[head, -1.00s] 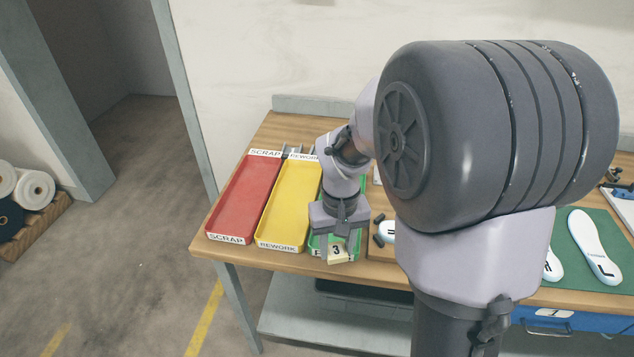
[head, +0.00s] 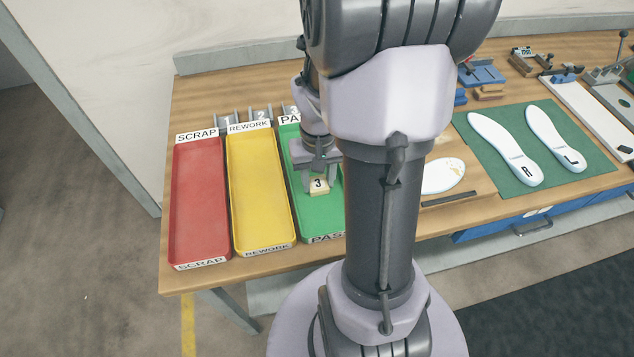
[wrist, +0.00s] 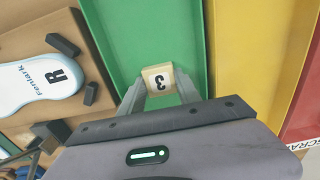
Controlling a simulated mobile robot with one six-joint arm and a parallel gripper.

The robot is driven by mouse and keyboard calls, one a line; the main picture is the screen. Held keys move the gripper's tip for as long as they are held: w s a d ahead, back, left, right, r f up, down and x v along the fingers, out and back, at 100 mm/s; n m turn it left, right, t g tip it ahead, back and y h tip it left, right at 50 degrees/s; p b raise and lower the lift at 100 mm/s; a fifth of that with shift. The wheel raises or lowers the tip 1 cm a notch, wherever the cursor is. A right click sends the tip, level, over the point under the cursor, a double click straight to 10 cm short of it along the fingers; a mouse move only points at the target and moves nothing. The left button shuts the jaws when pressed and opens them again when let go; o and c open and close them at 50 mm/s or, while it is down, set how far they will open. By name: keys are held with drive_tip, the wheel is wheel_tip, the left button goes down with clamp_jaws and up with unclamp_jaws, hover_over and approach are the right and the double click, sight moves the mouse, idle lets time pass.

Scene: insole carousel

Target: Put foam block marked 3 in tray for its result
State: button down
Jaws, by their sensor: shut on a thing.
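The foam block marked 3 (head: 319,185) is a small cream block with a black 3 on its face. My gripper (head: 318,178) is shut on it, over the green PASS tray (head: 312,222). In the wrist view the block (wrist: 159,79) sits between the fingertips, with the green tray floor (wrist: 140,30) behind it. I cannot tell whether the block touches the tray floor. The yellow REWORK tray (head: 260,190) and the red SCRAP tray (head: 200,205) lie to the left, both empty. My arm hides the right part of the green tray.
A white insole (head: 442,176) lies on a wooden board right of my arm; dark blocks (wrist: 63,45) lie beside it in the wrist view. Insoles marked R (head: 505,150) and L (head: 556,138) rest on a green mat (head: 488,172). Numbered grey holders (head: 262,113) stand behind the trays.

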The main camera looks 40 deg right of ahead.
sight(318, 183)
drive_tip(key=shift+r, duration=0.15)
drive_tip(key=c, duration=0.9)
unclamp_jaws()
drive_tip(key=shift+w, duration=0.1)
drive_tip(key=shift+o, duration=0.2)
wheel_tip(318, 183, up, 12)
drive_tip(key=p, duration=0.6)
drive_tip(key=s+a+r+t, duration=0.1)
drive_tip(key=a+r+t, duration=0.1)
drive_tip(key=a+r, duration=0.2)
drive_tip(key=s+a+r+n+t+y, duration=0.1)
drive_tip(key=a+r, duration=0.3)
drive_tip(key=a, duration=0.7)
drive_tip(key=s+a+r+n+t+y, duration=0.1)
drive_tip(key=s+a+r+t, duration=0.1)
drive_tip(key=a+r, duration=0.3)
drive_tip(key=s+a, duration=0.1)
drive_tip(key=a, duration=0.2)
drive_tip(key=shift+t, duration=0.4)
drive_tip(key=shift+s+d, duration=0.1)
